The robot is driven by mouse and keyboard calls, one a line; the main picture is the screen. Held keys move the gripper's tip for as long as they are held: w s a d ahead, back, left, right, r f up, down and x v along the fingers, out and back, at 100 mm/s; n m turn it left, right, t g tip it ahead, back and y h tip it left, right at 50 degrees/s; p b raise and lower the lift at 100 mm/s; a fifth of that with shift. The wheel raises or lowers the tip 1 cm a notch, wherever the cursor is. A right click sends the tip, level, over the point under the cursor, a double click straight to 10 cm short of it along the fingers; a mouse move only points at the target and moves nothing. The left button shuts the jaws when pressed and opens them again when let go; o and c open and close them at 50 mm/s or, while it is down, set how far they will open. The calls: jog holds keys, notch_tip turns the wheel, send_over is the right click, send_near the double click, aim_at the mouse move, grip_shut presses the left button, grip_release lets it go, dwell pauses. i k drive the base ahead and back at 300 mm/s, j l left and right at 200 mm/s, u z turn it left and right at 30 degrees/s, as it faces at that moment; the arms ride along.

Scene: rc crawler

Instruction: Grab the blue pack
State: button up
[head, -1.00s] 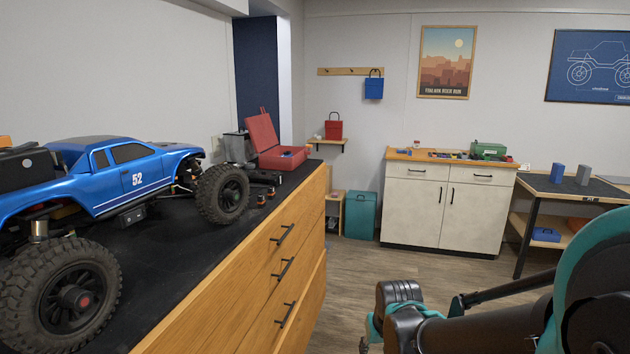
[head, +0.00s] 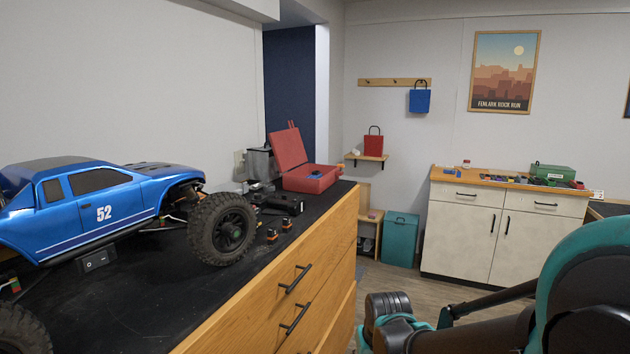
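Several blue things show, and I cannot tell which is the blue pack. A blue bag (head: 420,100) with a handle hangs from a wooden peg rail on the back wall. A small blue item (head: 315,175) lies in the open red case (head: 306,180) at the far end of the black-topped bench. Small blue items (head: 450,171) also lie at the left end of the white cabinet's top. My arm crosses the lower right of the view. My gripper's fingers are not visible, so nothing shows of what it holds.
A blue crawler (head: 90,205) stands on the long drawer bench (head: 240,290) at left. A red bag (head: 373,145) sits on a wall shelf. A teal bin (head: 401,240) and the white cabinet (head: 460,235) stand along the back. Some floor shows between bench and cabinet.

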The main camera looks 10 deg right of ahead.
aim_at(316, 175)
jog(key=i+l, duration=0.3)
jog(key=l, duration=0.15)
jog(key=i+l, duration=0.25)
jog(key=l, duration=0.2)
jog(key=i+l, duration=0.55)
jog(key=l, duration=0.3)
jog(key=i+l+u, duration=0.15)
jog(key=l, duration=0.15)
jog(key=i+l+u, duration=0.1)
jog(key=l, duration=0.25)
jog(key=i+l+u, duration=0.25)
jog(key=l, duration=0.4)
jog(key=i+l+u, duration=0.15)
jog(key=l, duration=0.25)
jog(key=i, duration=0.05)
